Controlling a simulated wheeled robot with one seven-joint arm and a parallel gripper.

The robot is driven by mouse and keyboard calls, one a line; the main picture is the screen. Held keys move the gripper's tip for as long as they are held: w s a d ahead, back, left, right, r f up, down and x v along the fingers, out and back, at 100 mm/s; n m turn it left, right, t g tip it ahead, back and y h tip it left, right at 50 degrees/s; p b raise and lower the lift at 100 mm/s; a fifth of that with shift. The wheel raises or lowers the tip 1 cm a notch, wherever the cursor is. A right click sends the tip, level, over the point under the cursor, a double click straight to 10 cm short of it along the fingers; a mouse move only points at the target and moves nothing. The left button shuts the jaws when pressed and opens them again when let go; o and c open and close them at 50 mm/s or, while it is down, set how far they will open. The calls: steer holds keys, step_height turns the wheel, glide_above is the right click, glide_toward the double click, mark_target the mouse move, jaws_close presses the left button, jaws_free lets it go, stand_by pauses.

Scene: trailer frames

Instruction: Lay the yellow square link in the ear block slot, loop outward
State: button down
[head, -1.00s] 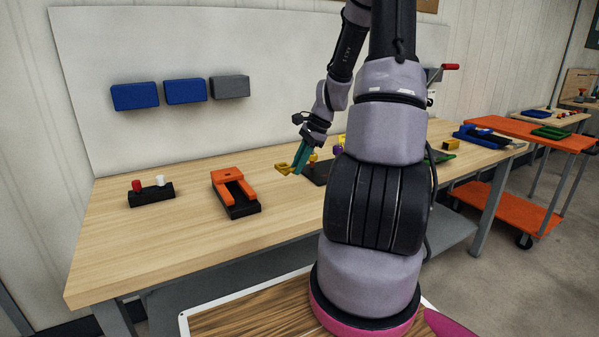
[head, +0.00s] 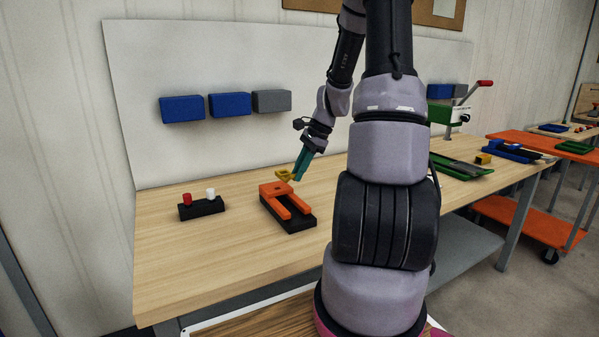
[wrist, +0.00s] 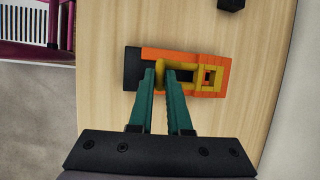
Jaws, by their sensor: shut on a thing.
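The ear block (head: 270,188) is an orange fork on a black base on the bench. In the wrist view its closed orange end (wrist: 224,64) is at the right and the bare black base (wrist: 132,69) shows at the left. My gripper (head: 297,174) has teal fingers shut on the yellow link (head: 284,175). In the wrist view, the fingertips (wrist: 160,74) cover part of the link, and its square loop (wrist: 219,77) points right, over the block's closed end. In the head view the link appears above the block's rear; I cannot tell whether they touch.
A black stand with a red and a white peg (head: 201,207) sits left of the block. Blue and grey boxes (head: 229,105) are on the back panel. Green trays (head: 460,168) and a small yellow block (head: 483,159) lie at the right. Bench around the block is clear.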

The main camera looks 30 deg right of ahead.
steer(key=shift+f, duration=0.1)
steer(key=shift+f, duration=2.8)
steer(key=shift+f, duration=2.05)
steer(key=c, duration=0.8)
jaws_free()
steer(key=shift+d+r, duration=0.1)
steer(key=v, duration=1)
steer(key=shift+s+d+r, duration=0.1)
steer(key=shift+s+r, duration=0.05)
steer(key=shift+r, duration=0.15)
steer(key=shift+r, duration=0.1)
